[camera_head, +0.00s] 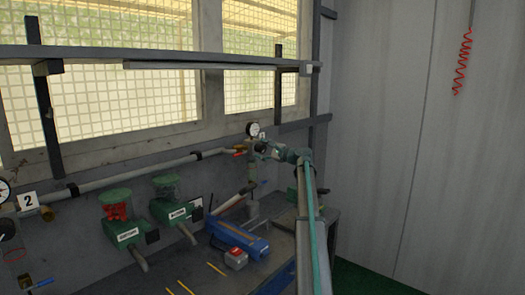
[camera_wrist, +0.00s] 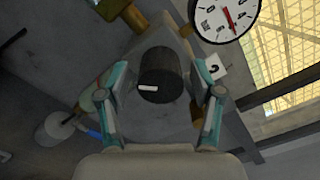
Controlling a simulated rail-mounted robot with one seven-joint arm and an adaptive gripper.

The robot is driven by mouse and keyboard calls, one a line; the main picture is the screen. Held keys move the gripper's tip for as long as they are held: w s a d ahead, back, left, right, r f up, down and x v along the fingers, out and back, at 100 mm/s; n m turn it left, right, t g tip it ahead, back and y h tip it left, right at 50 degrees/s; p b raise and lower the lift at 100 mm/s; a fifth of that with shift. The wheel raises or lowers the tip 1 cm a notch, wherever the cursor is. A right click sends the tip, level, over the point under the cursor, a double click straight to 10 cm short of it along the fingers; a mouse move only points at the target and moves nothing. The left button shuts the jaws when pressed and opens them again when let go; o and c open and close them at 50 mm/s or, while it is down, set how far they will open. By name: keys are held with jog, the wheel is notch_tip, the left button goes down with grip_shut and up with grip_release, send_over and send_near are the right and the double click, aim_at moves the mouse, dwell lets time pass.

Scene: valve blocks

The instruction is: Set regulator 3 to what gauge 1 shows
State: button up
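In the wrist view, a dark round regulator knob (camera_wrist: 164,68) with a white pointer mark lies between the fingers of my gripper (camera_wrist: 161,66). The fingers are open, with gaps showing on both sides of the knob. A white gauge (camera_wrist: 223,14) with a red needle is beside it, cut by the top edge. A number plate (camera_wrist: 214,67) near the knob looks like a tilted 3. In the head view, my gripper (camera_head: 278,151) is by a small gauge (camera_head: 253,129) at the far wall pipe. I cannot make out a gauge labelled 1.
Red-and-green (camera_head: 117,211) and green (camera_head: 168,198) devices and a blue device (camera_head: 237,236) are near the bench. A shelf rail (camera_head: 160,54) runs above.

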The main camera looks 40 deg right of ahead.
jog(key=v, duration=1.2)
dwell(0.4)
